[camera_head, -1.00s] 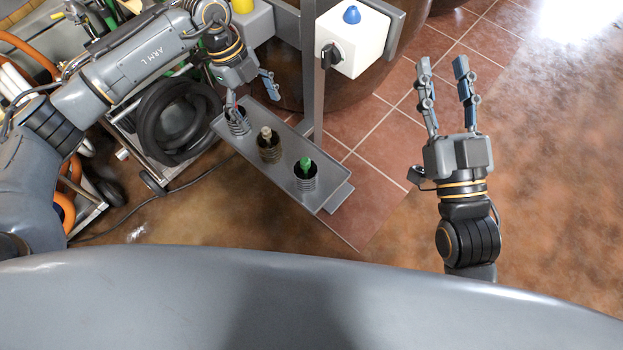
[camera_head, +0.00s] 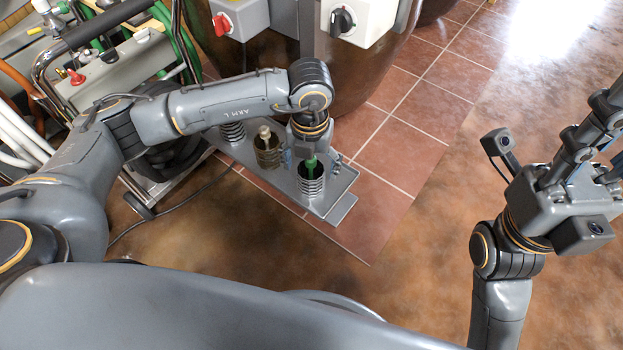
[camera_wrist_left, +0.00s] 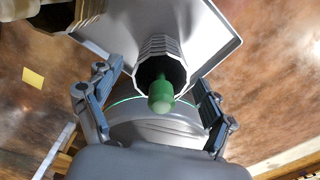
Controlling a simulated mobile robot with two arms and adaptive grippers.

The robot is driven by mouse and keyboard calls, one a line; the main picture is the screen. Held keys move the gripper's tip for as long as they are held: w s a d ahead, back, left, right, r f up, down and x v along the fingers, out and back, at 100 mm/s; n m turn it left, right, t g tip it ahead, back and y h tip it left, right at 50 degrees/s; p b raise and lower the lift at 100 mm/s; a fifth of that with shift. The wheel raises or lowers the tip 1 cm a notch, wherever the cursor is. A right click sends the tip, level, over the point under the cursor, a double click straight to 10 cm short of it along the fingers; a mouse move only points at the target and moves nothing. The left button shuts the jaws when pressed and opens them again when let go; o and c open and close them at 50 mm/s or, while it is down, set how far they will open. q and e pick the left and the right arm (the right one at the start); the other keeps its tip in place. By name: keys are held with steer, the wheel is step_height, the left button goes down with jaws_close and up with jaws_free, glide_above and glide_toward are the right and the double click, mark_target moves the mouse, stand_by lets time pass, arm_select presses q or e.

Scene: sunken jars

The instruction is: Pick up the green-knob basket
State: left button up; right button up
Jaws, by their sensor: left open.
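The green-knob basket (camera_head: 312,185) is a ribbed metal cup with a green knob (camera_head: 311,163), at the right end of a grey metal rack (camera_head: 340,207). My left gripper (camera_head: 312,150) is just above and behind it in the head view; its fingers are mostly hidden there. In the left wrist view the basket (camera_wrist_left: 158,50) and green knob (camera_wrist_left: 160,97) lie between the two open fingers (camera_wrist_left: 157,80), with gaps on both sides. My right gripper (camera_head: 598,150) is at the right edge, away from the rack; its fingers look apart, tips partly cut off.
A tan-knob basket (camera_head: 267,153) and another ribbed basket (camera_head: 232,132) stand left in the same rack. Hoses and a cart fill the left. Floor is clear at front and right.

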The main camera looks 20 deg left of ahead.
mark_target(311, 175)
arm_select(q)
step_height(311, 175, down, 4)
steer(key=shift+r+b, duration=0.2)
steer(key=shift+b, duration=0.45)
steer(key=c, duration=1.3)
steer(key=shift+r, duration=0.1)
